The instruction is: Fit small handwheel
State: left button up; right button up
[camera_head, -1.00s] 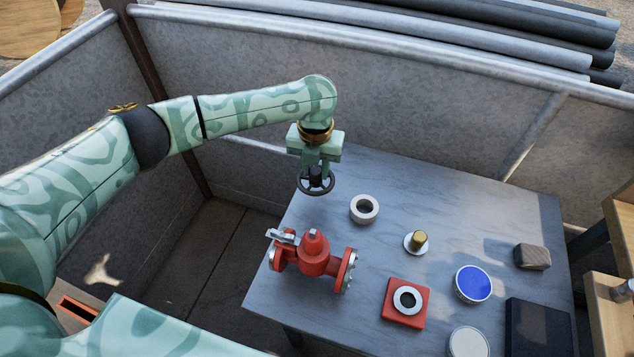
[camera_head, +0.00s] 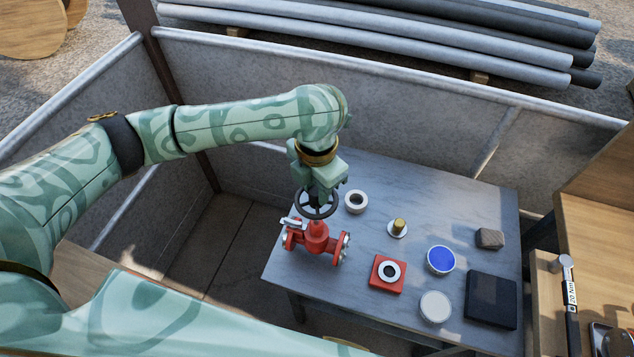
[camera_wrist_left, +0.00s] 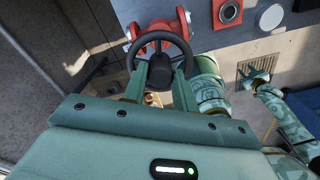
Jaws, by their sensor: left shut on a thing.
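My left gripper (camera_head: 318,188) is shut on a black handwheel (camera_head: 299,210) and points down. The wheel is above the red valve (camera_head: 314,242), which stands on the grey table with a flange on each side. In the head view the wheel's lower rim overlaps the valve's top. I cannot tell whether the wheel's hub touches the stem. In the left wrist view the wheel (camera_wrist_left: 160,35) shows in front of the red valve body (camera_wrist_left: 156,24), and the stem is hidden. My right gripper (camera_wrist_left: 257,76) shows small in that view, its jaw state unclear.
On the table (camera_head: 400,190) are a white ring (camera_head: 347,203), a brass piece on a white disc (camera_head: 399,226), a red block with a ring (camera_head: 379,282), a blue-topped round (camera_head: 440,260), a white round (camera_head: 435,306), a dark tray (camera_head: 491,298) and a grey block (camera_head: 489,238). Metal walls stand behind.

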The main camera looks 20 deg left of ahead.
aim_at(317, 209)
pick_arm(q)
jog(key=shift+w, duration=0.1)
jog(key=shift+r+p, duration=0.2)
jog(key=shift+p, duration=0.45)
notch_tip(317, 209, down, 6)
jog(key=b, duration=0.3)
jog(key=shift+r, duration=0.2)
jog(key=shift+f, duration=0.3)
jog(key=shift+f+b, duration=0.75)
jog(key=shift+f, duration=0.65)
jog(key=o, duration=1.1)
